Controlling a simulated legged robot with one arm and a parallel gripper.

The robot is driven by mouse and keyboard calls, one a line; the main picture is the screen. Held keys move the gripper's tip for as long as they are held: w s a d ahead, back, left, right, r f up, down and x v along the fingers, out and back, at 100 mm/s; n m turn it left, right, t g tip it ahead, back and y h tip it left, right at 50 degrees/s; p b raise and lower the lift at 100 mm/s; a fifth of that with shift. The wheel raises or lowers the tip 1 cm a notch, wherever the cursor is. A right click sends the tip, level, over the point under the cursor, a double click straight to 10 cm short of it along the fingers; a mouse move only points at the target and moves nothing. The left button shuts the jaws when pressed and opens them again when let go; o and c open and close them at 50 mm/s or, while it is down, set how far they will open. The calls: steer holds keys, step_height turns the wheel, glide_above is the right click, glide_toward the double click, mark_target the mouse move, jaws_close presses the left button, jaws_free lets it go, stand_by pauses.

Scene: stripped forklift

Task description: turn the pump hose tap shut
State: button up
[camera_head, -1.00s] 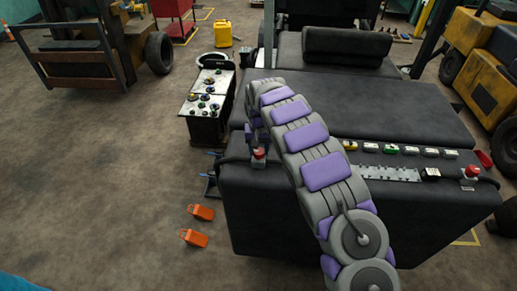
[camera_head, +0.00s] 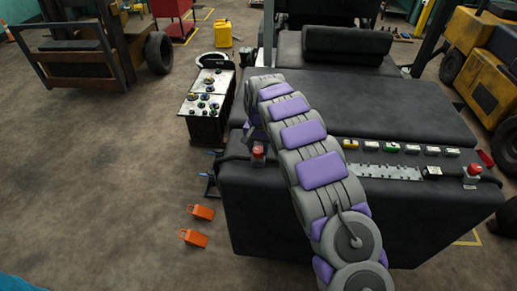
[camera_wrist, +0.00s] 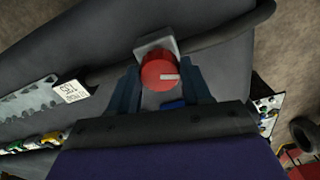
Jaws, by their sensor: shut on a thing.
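The pump hose tap, a round red knob (camera_wrist: 160,72), sits on a grey bracket (camera_wrist: 156,45) along a black hose (camera_wrist: 225,33) in the wrist view. A white mark on its face points to the picture's right. My gripper (camera_wrist: 161,74) has one dark blue finger on each side of the knob and is shut on it. In the head view the red tap (camera_head: 258,152) shows at the left front of the black forklift body (camera_head: 290,215). There my gripper is mostly hidden by my arm.
Another red knob (camera_head: 472,171) stands at the front right. A row of coloured switches (camera_head: 392,147) and a metal strip (camera_head: 388,172) lie between. A battery-like box (camera_head: 206,108) stands left. Orange blocks (camera_head: 194,238) lie on the floor. The left floor is mostly clear.

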steer(key=m, duration=0.3)
steer(key=shift+a+r+m+b, duration=0.1)
steer(key=shift+m+b, duration=0.25)
steer(key=shift+m, duration=0.05)
steer(key=m, duration=0.3)
steer(key=shift+w+m, duration=0.1)
steer(key=shift+m, duration=0.2)
steer(key=m+b, duration=0.1)
steer(key=m, duration=0.2)
steer(key=shift+r, duration=0.1)
steer(key=shift+m, duration=1.8)
steer(key=o, duration=1.1)
steer(key=shift+a, duration=0.15)
steer(key=shift+c, duration=0.2)
